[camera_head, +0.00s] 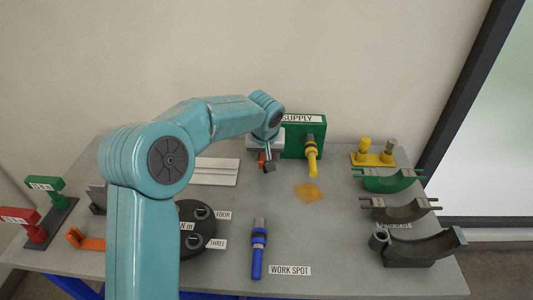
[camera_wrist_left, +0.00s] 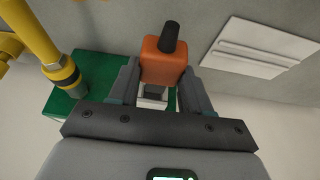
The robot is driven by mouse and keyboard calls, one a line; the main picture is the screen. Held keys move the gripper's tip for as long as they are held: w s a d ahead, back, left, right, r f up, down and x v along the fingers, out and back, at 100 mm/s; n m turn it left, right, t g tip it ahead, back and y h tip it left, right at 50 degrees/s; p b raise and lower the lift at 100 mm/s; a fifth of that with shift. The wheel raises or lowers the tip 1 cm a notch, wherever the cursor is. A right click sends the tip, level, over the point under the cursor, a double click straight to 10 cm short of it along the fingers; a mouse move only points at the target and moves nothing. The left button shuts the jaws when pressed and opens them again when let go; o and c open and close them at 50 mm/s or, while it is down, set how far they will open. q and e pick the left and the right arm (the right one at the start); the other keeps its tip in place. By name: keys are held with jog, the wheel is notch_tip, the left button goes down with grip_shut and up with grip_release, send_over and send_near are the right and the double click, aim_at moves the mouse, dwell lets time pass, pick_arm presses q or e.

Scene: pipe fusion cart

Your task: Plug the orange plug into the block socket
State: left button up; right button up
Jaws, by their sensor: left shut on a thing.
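My left gripper (camera_head: 266,160) is shut on the orange plug (camera_wrist_left: 163,68), low at the left end of the green SUPPLY block (camera_head: 291,146). In the left wrist view the plug sits between both fingers, with its black stub (camera_wrist_left: 170,38) pointing away. A pale part shows between the plug and the gripper body. The green block (camera_wrist_left: 98,72) is beside and behind the fingers there. The socket opening is hidden, and I cannot tell whether the plug touches the block. A yellow connector (camera_head: 311,152) sits in the block's front. My right gripper is not in view.
A white ribbed panel (camera_head: 217,171) lies left of the gripper. An amber patch (camera_head: 308,193) and a blue connector (camera_head: 258,247) are nearer the front. Curved cradles (camera_head: 420,248) line the right side. A black round holder (camera_head: 208,228) is partly behind my arm.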

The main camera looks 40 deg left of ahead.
pick_arm(q)
jog(key=shift+r, duration=0.1)
jog(key=shift+w+a+p, duration=0.25)
jog(key=shift+w+p, duration=0.2)
jog(key=shift+p, duration=0.05)
jog(key=shift+w+a+p, duration=0.4)
jog(key=shift+w+p, duration=0.25)
jog(key=shift+w+a+p, duration=0.4)
jog(key=shift+w+p, duration=0.2)
jog(key=o, duration=1.4)
jog(key=shift+w, duration=0.1)
jog(key=shift+d+r, duration=0.1)
jog(key=shift+r, duration=0.25)
jog(key=v, duration=0.5)
jog(key=b+v, duration=0.1)
jog(key=v, duration=0.9)
jog(key=shift+s+d+r, duration=0.1)
jog(key=shift+s+r, duration=0.15)
jog(key=shift+s, duration=0.1)
